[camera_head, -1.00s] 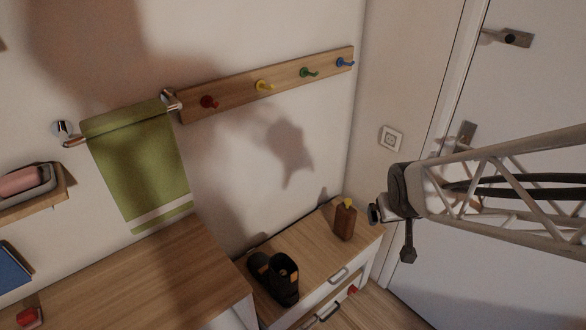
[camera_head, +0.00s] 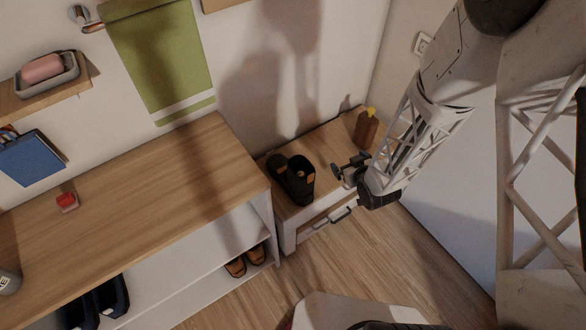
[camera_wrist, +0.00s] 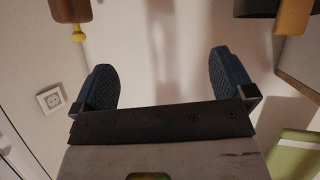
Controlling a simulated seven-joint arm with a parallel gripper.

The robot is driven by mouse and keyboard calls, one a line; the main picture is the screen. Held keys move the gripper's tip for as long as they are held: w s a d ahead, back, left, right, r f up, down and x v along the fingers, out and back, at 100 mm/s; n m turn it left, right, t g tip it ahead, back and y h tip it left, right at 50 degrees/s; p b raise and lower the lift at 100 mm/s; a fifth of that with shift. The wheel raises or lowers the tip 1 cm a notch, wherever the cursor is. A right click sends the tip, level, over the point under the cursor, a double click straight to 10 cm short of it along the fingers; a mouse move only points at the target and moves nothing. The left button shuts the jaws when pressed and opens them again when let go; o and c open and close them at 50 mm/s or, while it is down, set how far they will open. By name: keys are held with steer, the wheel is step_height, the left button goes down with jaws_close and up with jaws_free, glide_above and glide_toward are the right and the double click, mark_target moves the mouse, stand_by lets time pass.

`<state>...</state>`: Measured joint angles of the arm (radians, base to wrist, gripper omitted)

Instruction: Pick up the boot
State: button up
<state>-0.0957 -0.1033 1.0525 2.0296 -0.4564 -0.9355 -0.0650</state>
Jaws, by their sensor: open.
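A pair of dark boots stands on the low wooden-topped cabinet (camera_head: 326,147) in the head view. The nearer boot (camera_head: 301,182) shows a brownish patch inside its opening; the other boot (camera_head: 277,168) is just behind and left of it, partly overlapped. My gripper (camera_head: 347,165) is open and empty, to the right of the boots and apart from them. In the wrist view my gripper (camera_wrist: 160,62) has its two blue ridged fingers wide apart with nothing between. A dark and tan shape at the wrist view's top right is cut off; I cannot tell what it is.
A brown bottle (camera_head: 366,128) with a yellow top stands at the cabinet's right back; it also shows in the wrist view (camera_wrist: 72,10). A taller wooden-topped shelf unit (camera_head: 130,195) adjoins on the left, holding shoes below. A green towel (camera_head: 165,55) hangs above.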

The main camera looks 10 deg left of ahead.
mark_target(311, 185)
steer(key=s+a+f+y, duration=0.2)
steer(key=f, duration=0.1)
steer(key=s+a+f+t+y, duration=0.1)
steer(key=s+a+f+y, duration=0.1)
steer(key=a+f, duration=0.1)
steer(key=s+a+f+n+y, duration=0.1)
steer(key=s+a+f+y, duration=0.1)
steer(key=f, duration=0.1)
steer(key=shift+s+a+t, duration=0.3)
steer(key=shift+s, duration=0.1)
steer(key=shift+s+a+f+y, duration=0.25)
steer(key=shift+s+a+y, duration=0.15)
steer(key=shift+a, duration=0.05)
steer(key=shift+x, duration=1.3)
steer(key=shift+x, duration=2.6)
steer(key=shift+w, duration=0.1)
